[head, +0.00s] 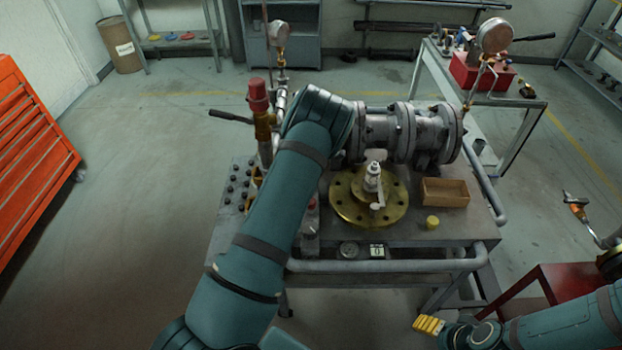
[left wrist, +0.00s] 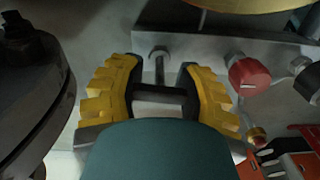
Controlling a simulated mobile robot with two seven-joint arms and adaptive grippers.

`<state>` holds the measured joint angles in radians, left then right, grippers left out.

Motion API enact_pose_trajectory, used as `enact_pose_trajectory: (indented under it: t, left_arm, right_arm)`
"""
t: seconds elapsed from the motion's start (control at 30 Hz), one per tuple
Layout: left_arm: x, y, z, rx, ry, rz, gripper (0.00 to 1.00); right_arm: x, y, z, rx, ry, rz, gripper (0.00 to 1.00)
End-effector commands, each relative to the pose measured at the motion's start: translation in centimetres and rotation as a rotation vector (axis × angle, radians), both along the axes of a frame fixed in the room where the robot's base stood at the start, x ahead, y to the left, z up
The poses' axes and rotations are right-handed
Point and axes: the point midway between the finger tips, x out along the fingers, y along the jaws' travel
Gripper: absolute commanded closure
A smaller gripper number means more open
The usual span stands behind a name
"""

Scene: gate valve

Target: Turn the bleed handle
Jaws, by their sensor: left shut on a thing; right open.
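In the left wrist view my left gripper (left wrist: 160,80) has its yellow, black-padded fingers on either side of a dark bar (left wrist: 160,95), which looks like the bleed handle. The fingers are shut on it. A metal stem with a round end (left wrist: 158,55) shows just beyond the bar. In the head view my left arm reaches over the bench to the grey flanged valve body (head: 385,135), and its gripper is hidden behind the arm. My right gripper (head: 429,325) is open and empty at the lower right, away from the bench.
A brass flange (head: 345,203), a wooden box (head: 453,193) and a yellow cap (head: 432,222) are on the bench. A red-capped valve (head: 258,97) stands left of my arm. A red knob (left wrist: 249,77) shows in the left wrist view.

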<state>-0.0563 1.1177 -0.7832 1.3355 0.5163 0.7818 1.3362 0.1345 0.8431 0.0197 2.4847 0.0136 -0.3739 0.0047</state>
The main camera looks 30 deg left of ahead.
Motion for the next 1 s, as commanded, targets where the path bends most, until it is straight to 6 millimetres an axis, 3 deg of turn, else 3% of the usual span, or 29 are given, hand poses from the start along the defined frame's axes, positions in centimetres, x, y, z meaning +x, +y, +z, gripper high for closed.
enact_pose_trajectory:
  t: [0.53,0.57,0.63,0.67,1.0]
  left_arm:
    - [0.49,0.28,0.67,0.007,-0.015,0.024,0.97]
    - [0.5,0.28,0.67,0.007,-0.015,0.024,0.52]
    - [0.46,0.25,0.62,0.007,-0.014,0.023,0.28]
    - [0.43,0.22,0.57,0.006,-0.013,0.023,0.22]
    - [0.18,0.09,0.43,0.003,-0.005,0.023,0.22]
  right_arm:
    - [0.0,0.01,0.03,0.0,0.0,0.0,0.34]
    - [-0.01,0.01,0.03,0.0,0.0,0.0,0.34]
    - [0.0,0.01,0.03,0.0,0.0,0.0,0.34]
    - [0.0,0.01,0.03,0.0,0.0,0.0,0.34]
    - [-0.01,0.01,0.0,0.0,0.0,0.0,0.34]
